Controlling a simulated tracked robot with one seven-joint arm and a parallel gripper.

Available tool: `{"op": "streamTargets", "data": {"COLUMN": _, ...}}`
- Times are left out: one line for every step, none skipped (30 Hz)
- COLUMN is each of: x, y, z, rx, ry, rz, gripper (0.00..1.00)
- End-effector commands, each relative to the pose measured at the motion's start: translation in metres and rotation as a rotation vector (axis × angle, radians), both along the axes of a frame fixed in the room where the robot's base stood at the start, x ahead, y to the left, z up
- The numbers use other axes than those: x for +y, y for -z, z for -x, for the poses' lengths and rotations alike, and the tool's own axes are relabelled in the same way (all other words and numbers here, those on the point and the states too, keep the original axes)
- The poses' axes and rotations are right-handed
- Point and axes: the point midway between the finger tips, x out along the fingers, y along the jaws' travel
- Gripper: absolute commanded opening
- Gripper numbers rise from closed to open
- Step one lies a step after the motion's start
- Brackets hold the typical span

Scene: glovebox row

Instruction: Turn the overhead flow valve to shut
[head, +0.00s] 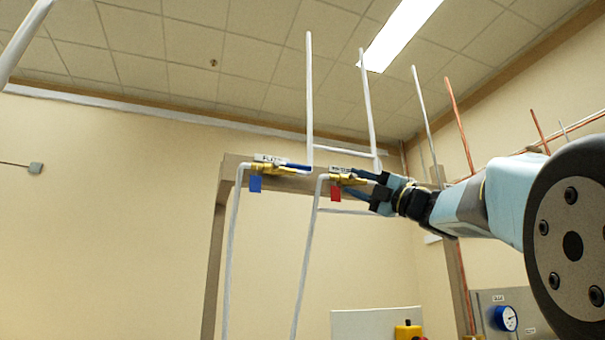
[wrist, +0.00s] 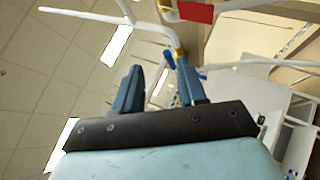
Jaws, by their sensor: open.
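The overhead flow valve (head: 266,169) is brass, with a label reading roughly "FLOW", a blue tag (head: 255,184) and a blue lever (head: 297,167) that lies along the pipe, pointing right. A second brass valve (head: 343,180) with a red tag (head: 335,194) is right of it; its label is too small to read. My gripper (head: 377,190) is open beside this second valve, on its right. In the wrist view the red tag (wrist: 196,12) is above my open gripper (wrist: 160,76), and a blue lever end (wrist: 168,60) shows near the fingertips. Contact is unclear.
White pipes (head: 309,100) rise from the valves towards the ceiling, and copper pipes (head: 459,125) stand at the right. A beige frame (head: 213,260) stands behind the valves. A gauge panel (head: 506,318) is at lower right. The space left of the flow valve is clear.

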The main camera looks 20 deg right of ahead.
Motion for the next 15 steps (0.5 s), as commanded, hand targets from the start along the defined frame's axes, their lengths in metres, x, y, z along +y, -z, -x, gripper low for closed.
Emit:
{"op": "streamTargets", "data": {"x": 0.003, "y": -0.001, "z": 0.002, "rx": -0.012, "ry": -0.02, "rz": 0.061, "gripper": 0.41}}
{"op": "streamTargets", "data": {"x": 0.004, "y": 0.0, "z": 0.004, "rx": -0.018, "ry": -0.034, "rz": 0.094, "gripper": 0.41}}
{"op": "streamTargets", "data": {"x": 0.007, "y": 0.0, "z": 0.006, "rx": -0.024, "ry": -0.049, "rz": 0.134, "gripper": 0.41}}
{"op": "streamTargets", "data": {"x": 0.008, "y": 0.001, "z": 0.007, "rx": -0.026, "ry": -0.06, "rz": 0.159, "gripper": 0.41}}
{"op": "streamTargets", "data": {"x": 0.009, "y": 0.002, "z": 0.008, "rx": -0.028, "ry": -0.069, "rz": 0.179, "gripper": 0.41}}
{"op": "streamTargets", "data": {"x": 0.01, "y": 0.002, "z": 0.01, "rx": -0.031, "ry": -0.078, "rz": 0.203, "gripper": 0.41}}
{"op": "streamTargets", "data": {"x": 0.011, "y": 0.003, "z": 0.011, "rx": -0.032, "ry": -0.084, "rz": 0.216, "gripper": 0.41}}
{"op": "streamTargets", "data": {"x": 0.012, "y": 0.003, "z": 0.011, "rx": -0.032, "ry": -0.088, "rz": 0.226, "gripper": 0.41}}
{"op": "streamTargets", "data": {"x": 0.012, "y": 0.004, "z": 0.011, "rx": -0.033, "ry": -0.092, "rz": 0.234, "gripper": 0.41}}
{"op": "streamTargets", "data": {"x": 0.013, "y": 0.003, "z": 0.011, "rx": -0.033, "ry": -0.094, "rz": 0.237, "gripper": 0.41}}
{"op": "streamTargets", "data": {"x": 0.015, "y": 0.003, "z": 0.01, "rx": -0.033, "ry": -0.095, "rz": 0.239, "gripper": 0.41}}
{"op": "streamTargets", "data": {"x": 0.017, "y": 0.002, "z": 0.009, "rx": -0.034, "ry": -0.096, "rz": 0.24, "gripper": 0.41}}
{"op": "streamTargets", "data": {"x": 0.019, "y": 0.001, "z": 0.007, "rx": -0.034, "ry": -0.097, "rz": 0.24, "gripper": 0.41}}
{"op": "streamTargets", "data": {"x": 0.021, "y": 0.0, "z": 0.005, "rx": -0.033, "ry": -0.097, "rz": 0.24, "gripper": 0.41}}
{"op": "streamTargets", "data": {"x": 0.024, "y": -0.002, "z": 0.002, "rx": -0.034, "ry": -0.098, "rz": 0.239, "gripper": 0.41}}
